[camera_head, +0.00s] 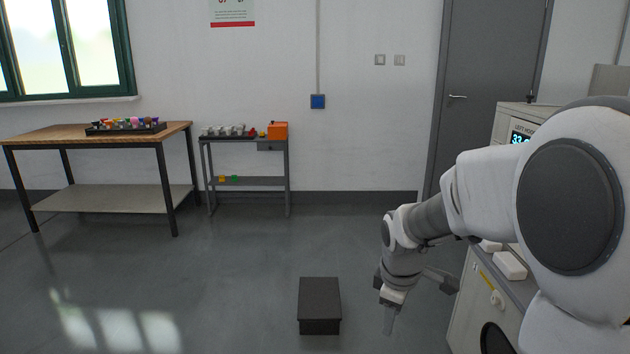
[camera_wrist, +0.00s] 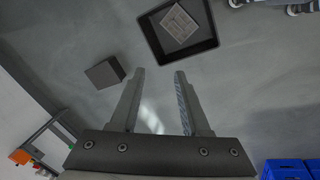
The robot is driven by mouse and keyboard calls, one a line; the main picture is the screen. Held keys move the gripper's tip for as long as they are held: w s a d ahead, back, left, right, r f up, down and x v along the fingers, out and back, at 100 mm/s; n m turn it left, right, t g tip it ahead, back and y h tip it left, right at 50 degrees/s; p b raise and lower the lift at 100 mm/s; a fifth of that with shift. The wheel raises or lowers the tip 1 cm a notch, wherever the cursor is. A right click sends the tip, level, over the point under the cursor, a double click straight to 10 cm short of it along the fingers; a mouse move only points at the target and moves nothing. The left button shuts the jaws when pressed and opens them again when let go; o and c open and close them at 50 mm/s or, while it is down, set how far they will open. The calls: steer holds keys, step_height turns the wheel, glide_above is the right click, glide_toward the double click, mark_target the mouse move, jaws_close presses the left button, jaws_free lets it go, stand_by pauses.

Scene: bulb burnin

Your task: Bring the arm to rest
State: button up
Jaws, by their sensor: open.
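My arm reaches in from the right in the head view, bent, with its end pointing down. My gripper (camera_head: 389,322) hangs in the air over the floor, just left of the grey equipment cabinet (camera_head: 476,300). The wrist view shows my gripper (camera_wrist: 159,74) with its two fingers apart and nothing between them. No object touches the fingers in that view. The far side of the gripper is hidden in the head view.
A dark box (camera_head: 320,300) stands on the floor left of my gripper. A wooden-topped workbench (camera_head: 60,134) and small table (camera_head: 245,181) stand by the wall. The wrist view shows a black tray (camera_wrist: 208,46) and blue crates (camera_wrist: 288,169). The left floor is clear.

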steer(key=s+r+m+t, duration=0.2)
steer(key=s+r+m, duration=0.4)
steer(key=s, duration=0.5)
steer(key=s+r+m+t, duration=0.1)
steer(key=s+r+m, duration=0.5)
steer(key=s, duration=0.5)
step_height(320, 180, up, 22)
steer(key=p, duration=2.2)
steer(key=shift+w+a+y, duration=0.3)
steer(key=shift+w+a, duration=0.05)
steer(key=shift+a, duration=0.1)
steer(key=shift+s+f, duration=0.1)
steer(key=shift+s, duration=0.1)
